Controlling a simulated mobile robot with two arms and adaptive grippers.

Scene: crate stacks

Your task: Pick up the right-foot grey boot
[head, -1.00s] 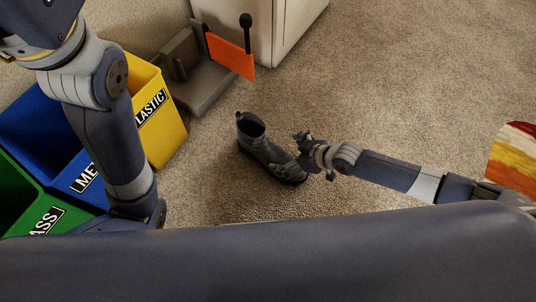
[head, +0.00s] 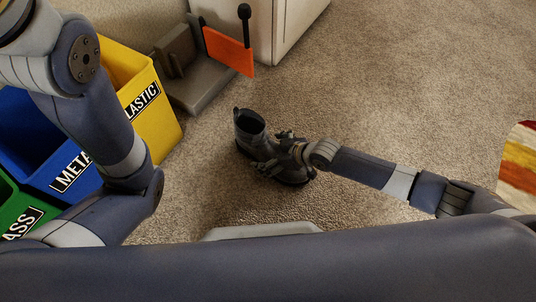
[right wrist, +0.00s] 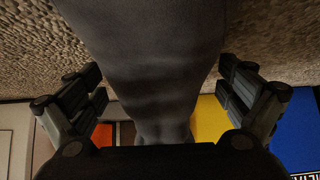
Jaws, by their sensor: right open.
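The dark grey boot (head: 248,127) stands upright on the carpet in the head view, its shaft to the upper left and its toe to the lower right. My right gripper (head: 270,152) is at the boot's foot and hides part of it. In the right wrist view the boot (right wrist: 145,50) fills the space between the two open fingers (right wrist: 160,80), with a gap on each side. The fingers are not closed on it. Whether it is a right-foot boot I cannot tell. My left arm shows at the left, but its gripper is out of view.
Yellow (head: 158,125), blue (head: 42,165) and green (head: 16,208) recycling bins stand at the left. A grey stand (head: 195,88) with an orange panel (head: 228,52) is behind the boot, beside a white cabinet (head: 285,25). A striped colourful object (head: 518,165) is at the right edge.

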